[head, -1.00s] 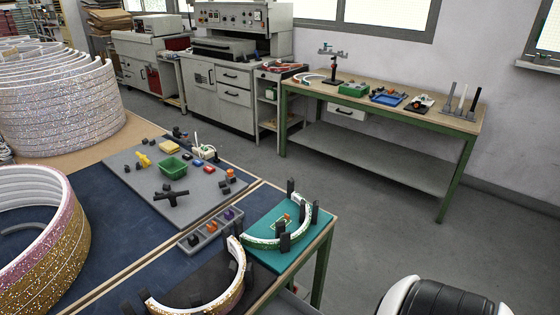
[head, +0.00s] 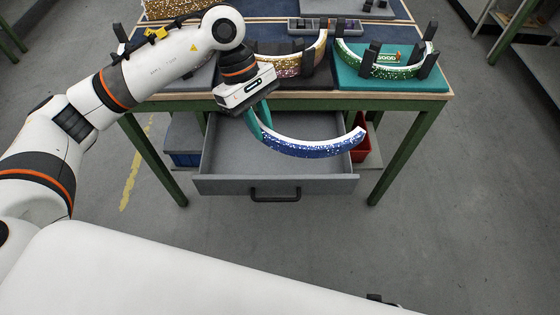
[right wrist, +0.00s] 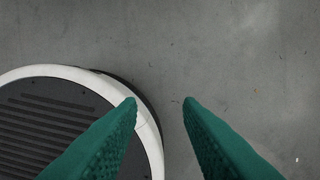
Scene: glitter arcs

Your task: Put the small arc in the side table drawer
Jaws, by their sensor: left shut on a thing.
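The visible drawer interior looks empty. My right gripper (right wrist: 160,103) shows in the right wrist view, its green fingers apart with only floor between them.
On the tabletop, a gold glitter arc (head: 290,65) and a green glitter arc (head: 386,71) stand between dark posts. A grey parts tray (head: 312,25) lies behind. A blue bin (head: 185,158) and a red bin (head: 361,150) flank the drawer below. Floor ahead is clear.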

